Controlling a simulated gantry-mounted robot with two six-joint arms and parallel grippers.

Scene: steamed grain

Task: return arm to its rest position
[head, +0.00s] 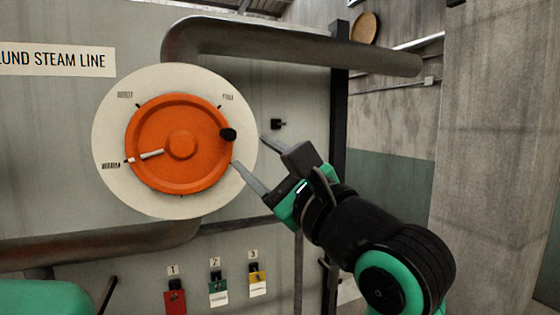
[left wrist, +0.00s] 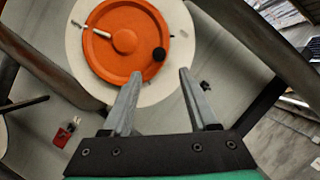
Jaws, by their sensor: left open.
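An orange round wheel (head: 180,172) sits on a pale round dial plate (head: 112,185) on the wall panel. It has a black knob (head: 228,134) at its right edge and a white pointer (head: 152,154) aimed at the left-hand label. My left gripper (head: 249,151) is open and empty, its fingertips at the right side of the wheel, near the knob. In the left wrist view the open fingers (left wrist: 160,73) point at the wheel (left wrist: 127,40), with the knob (left wrist: 159,54) just beyond and between the tips; I cannot tell whether they touch. My right gripper is not in view.
A thick pipe (head: 290,44) crosses above the wheel, and another (head: 90,245) runs below left. Red (head: 175,300), green (head: 218,293) and yellow (head: 257,283) tags hang below. A dark post (head: 339,120) stands to the right. A small black fixture (head: 278,124) is beside the dial.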

